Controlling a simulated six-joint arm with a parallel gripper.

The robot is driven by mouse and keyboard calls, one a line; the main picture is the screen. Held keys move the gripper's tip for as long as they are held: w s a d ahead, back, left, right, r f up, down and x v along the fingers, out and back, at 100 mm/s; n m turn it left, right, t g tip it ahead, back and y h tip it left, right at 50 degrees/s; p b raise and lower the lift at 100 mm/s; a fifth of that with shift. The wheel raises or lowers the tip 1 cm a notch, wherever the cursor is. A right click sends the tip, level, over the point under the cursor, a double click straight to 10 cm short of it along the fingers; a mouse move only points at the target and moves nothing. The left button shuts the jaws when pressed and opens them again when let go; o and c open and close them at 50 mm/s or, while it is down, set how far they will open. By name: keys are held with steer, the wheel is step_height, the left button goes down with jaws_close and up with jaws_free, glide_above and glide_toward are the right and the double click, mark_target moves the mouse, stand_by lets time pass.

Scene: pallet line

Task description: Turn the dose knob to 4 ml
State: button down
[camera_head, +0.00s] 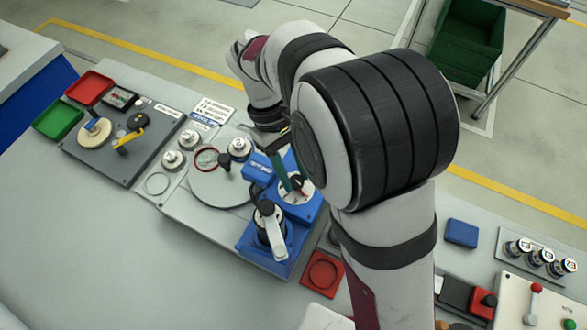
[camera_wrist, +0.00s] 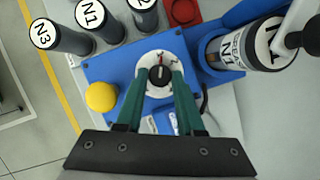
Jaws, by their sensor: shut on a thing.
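The dial's numbers are too small to read. In the head view the dial (camera_head: 290,199) sits on top of the blue dosing unit (camera_head: 312,212), partly behind my gripper (camera_head: 290,184). In the wrist view the green fingers of my gripper (camera_wrist: 160,78) reach down from both sides and are shut on the knob. The knob stays seated on the dial. My arm hides part of the unit in the head view.
A yellow button (camera_wrist: 101,96) is left of the dial. A cylinder labelled N1 (camera_wrist: 230,48) with a handle stands right of it. More labelled cylinders (camera_wrist: 95,18) stand at upper left. A red square tray (camera_head: 323,273) lies beside the blue base.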

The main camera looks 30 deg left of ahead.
steer(key=m, duration=0.2)
steer(key=m+g+y, duration=0.1)
steer(key=m, duration=0.1)
steer(key=m+g, duration=0.1)
steer(key=m, duration=0.1)
steer(key=shift+w+d+m+y, duration=0.2)
steer(key=shift+w+m+y, duration=0.05)
steer(key=shift+m+y, duration=0.15)
steer(key=m+y, duration=0.1)
steer(key=m, duration=0.2)
steer(key=m+y, duration=0.1)
steer(key=m, duration=0.2)
steer(key=shift+d+g, duration=0.2)
steer(key=shift+g, duration=0.1)
steer(key=m+y, duration=0.1)
steer(key=m, duration=0.3)
steer(key=shift+d+y, duration=0.15)
steer(key=shift+y, duration=0.25)
steer(key=m+y, duration=0.1)
steer(key=m, duration=0.2)
steer(key=shift+d+m+t, duration=0.1)
steer(key=shift+m+t, duration=0.2)
steer(key=shift+t, duration=0.1)
steer(key=m, duration=0.2)
steer(key=m+t+y, duration=0.1)
steer(key=m, duration=0.3)
steer(key=shift+s+d+t+y, duration=0.15)
steer(key=shift+s+t+y, duration=0.15)
steer(key=shift+t, duration=0.1)
